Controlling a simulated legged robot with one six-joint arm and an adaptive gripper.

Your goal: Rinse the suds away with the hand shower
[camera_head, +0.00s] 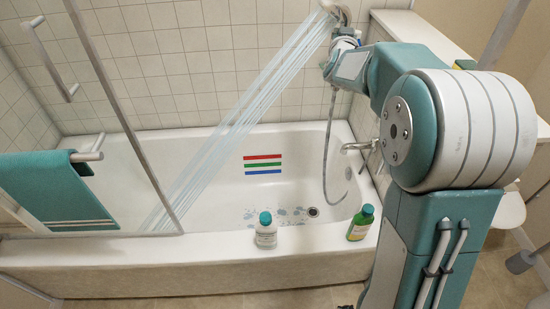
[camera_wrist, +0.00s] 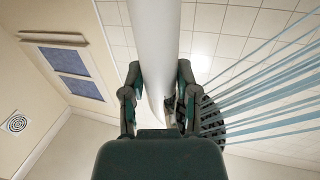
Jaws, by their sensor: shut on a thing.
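My gripper (camera_head: 345,40) is high at the upper right of the head view, above the tub's right part. It is shut on the white hand shower (camera_head: 336,10), whose handle also lies between my fingers (camera_wrist: 159,78) in the wrist view. The dark nozzle face (camera_wrist: 211,122) shows beside the right finger. Pale blue water jets (camera_head: 250,100) run down left to the tub's left end, behind the glass panel. Bluish-white suds (camera_head: 288,211) lie in patches on the floor of the white bathtub (camera_head: 200,247), near the drain (camera_head: 313,211), away from the jets.
A white bottle with a teal cap (camera_head: 265,232) and a green bottle (camera_head: 361,222) stand on the front rim. A tap (camera_head: 357,147) and the hanging hose (camera_head: 326,150) are at the right. A teal towel (camera_head: 55,190) hangs left. Red, green and blue stripes (camera_head: 262,164) mark the tub's back wall.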

